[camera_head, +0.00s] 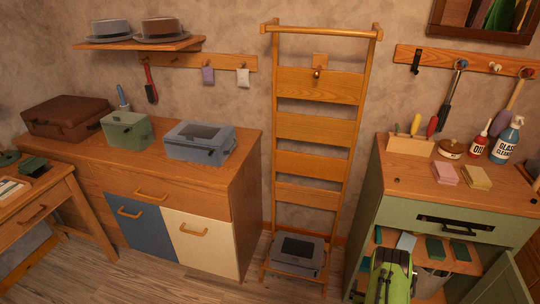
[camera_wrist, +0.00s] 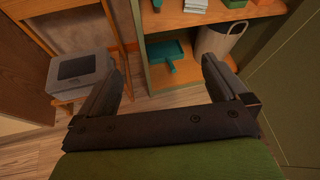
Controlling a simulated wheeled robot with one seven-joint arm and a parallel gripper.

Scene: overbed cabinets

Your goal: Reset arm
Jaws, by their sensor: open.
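My gripper (camera_wrist: 164,76) is open in the wrist view, with its two dark fingers wide apart and nothing between them. It points down toward the floor and the lower shelves of the green cabinet (camera_head: 372,215). In the head view my green arm (camera_head: 390,278) is folded low in front of this cabinet, at the bottom right. My fingertips cannot be made out there.
The green cabinet's door (camera_head: 503,285) stands open at the right, close to my arm. A grey box (camera_head: 298,252) sits on the wooden rack's (camera_head: 320,82) lowest step; it also shows in the wrist view (camera_wrist: 80,72). Bare floor (camera_head: 190,285) lies at the front left.

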